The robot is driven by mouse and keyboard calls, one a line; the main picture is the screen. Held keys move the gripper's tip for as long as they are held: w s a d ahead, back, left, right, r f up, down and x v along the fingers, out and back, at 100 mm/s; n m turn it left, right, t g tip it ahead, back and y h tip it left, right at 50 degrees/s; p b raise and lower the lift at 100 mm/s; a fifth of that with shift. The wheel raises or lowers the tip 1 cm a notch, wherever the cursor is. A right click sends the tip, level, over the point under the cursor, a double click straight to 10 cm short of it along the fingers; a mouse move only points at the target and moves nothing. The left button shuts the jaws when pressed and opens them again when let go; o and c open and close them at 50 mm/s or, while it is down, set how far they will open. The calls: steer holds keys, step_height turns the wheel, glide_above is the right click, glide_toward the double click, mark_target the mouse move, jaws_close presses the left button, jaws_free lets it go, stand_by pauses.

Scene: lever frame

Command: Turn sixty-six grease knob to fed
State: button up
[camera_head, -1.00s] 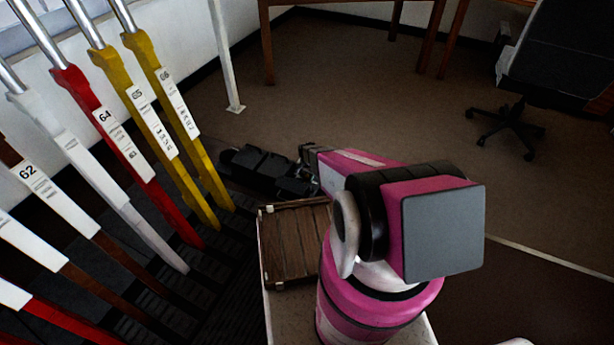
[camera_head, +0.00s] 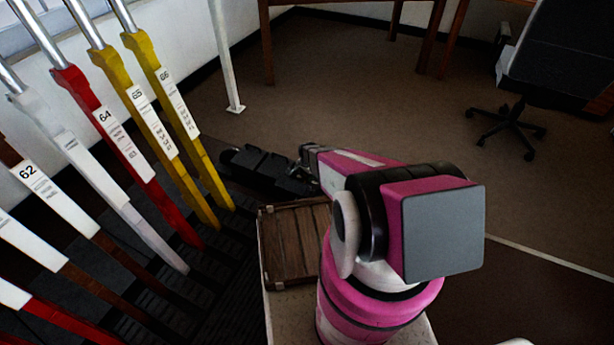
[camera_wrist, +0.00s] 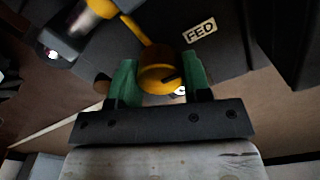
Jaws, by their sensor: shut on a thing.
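In the wrist view the round yellow grease knob (camera_wrist: 160,78) sits between the two green fingertips of my gripper (camera_wrist: 163,82). The fingers are shut on it from both sides. A yellow arm runs up and left behind the knob. The FED label (camera_wrist: 199,32) is on the dark housing (camera_wrist: 228,55) just right of and above the knob. In the head view lever 66 (camera_head: 181,110) is the rightmost yellow lever. My gripper reaches toward the dark equipment behind its foot, and the knob cannot be made out there.
Lever 65 (camera_head: 147,110), also yellow, and red lever 64 (camera_head: 110,125) stand left of lever 66. A white post (camera_head: 226,60) stands behind. An office chair (camera_head: 515,125) is at the right. The brown floor between post and chair is clear.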

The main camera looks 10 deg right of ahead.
steer(key=o, duration=0.9)
steer(key=shift+o, duration=0.2)
steer(key=shift+r, duration=0.15)
step_height(320, 180, up, 10)
steer(key=shift+r, duration=0.25)
